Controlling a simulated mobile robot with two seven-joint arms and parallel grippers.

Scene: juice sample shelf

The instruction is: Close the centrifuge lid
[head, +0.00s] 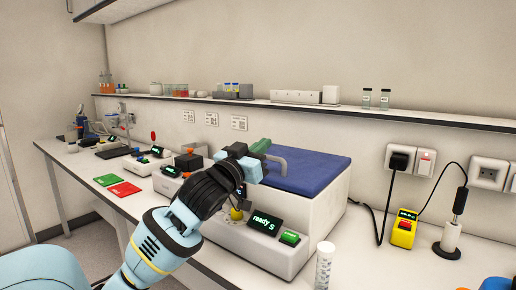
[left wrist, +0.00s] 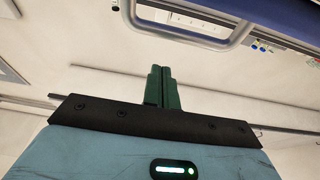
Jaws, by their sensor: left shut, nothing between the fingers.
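The centrifuge (head: 318,212) is a white box on the bench with a blue lid (head: 310,172), a dark display reading "ready S" and a green button (head: 289,238). The lid lies nearly flat over the top; I cannot tell whether it is fully down. Its grey handle (head: 279,162) is at the left front edge. My left gripper (head: 262,147) is shut and empty, its green fingertips close to the handle. In the left wrist view the shut green fingers (left wrist: 163,88) point up below the grey handle (left wrist: 190,38); contact is not visible. My right gripper is not in view.
A clear cylinder (head: 325,265) stands at the centrifuge's front right. A yellow switch box (head: 403,230) and a cable stand to the right. A shelf (head: 330,109) with vials runs along the wall. Green and red pads (head: 123,189) lie to the left.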

